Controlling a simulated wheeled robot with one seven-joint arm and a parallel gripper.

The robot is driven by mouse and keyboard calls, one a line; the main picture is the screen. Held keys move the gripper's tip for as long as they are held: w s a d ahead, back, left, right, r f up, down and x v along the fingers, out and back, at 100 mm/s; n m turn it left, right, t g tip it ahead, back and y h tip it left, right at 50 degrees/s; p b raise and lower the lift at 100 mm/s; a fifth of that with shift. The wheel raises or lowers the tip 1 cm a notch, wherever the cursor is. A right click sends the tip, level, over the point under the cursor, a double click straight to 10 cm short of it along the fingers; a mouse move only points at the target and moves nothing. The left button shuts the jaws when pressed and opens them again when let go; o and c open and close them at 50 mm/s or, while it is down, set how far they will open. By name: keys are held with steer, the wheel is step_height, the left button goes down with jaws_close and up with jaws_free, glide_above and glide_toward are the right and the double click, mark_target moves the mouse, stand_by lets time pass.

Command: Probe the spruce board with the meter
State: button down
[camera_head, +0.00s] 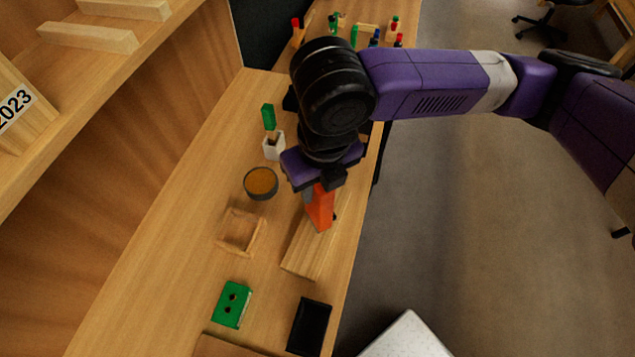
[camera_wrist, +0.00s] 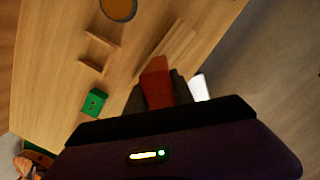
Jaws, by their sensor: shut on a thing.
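My gripper (camera_head: 316,187) is shut on an orange block-like tool, which I take to be the meter (camera_head: 320,212). In the wrist view the meter (camera_wrist: 157,84) sticks out between the dark fingers. The spruce board (camera_head: 306,259) is a pale wooden slab lying on the bench near its right edge. It also shows in the wrist view (camera_wrist: 180,42), beyond the meter's end. The meter's lower end overlaps the board in the head view; I cannot tell whether they touch. My gripper hides the board's far end.
On the bench (camera_head: 180,265) stand a bowl with brown contents (camera_head: 261,182), a small wooden cradle (camera_head: 232,243), a green box with two holes (camera_head: 232,305), a black tray (camera_head: 309,327) and a white holder (camera_head: 274,147). Shelves rise at left. Open floor lies right.

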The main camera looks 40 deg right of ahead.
steer(key=shift+f+b, duration=0.45)
stand_by(1.8)
steer(key=shift+r, duration=0.15)
steer(key=shift+r+p, duration=2.25)
steer(key=shift+r, duration=0.7)
steer(key=shift+d, duration=0.1)
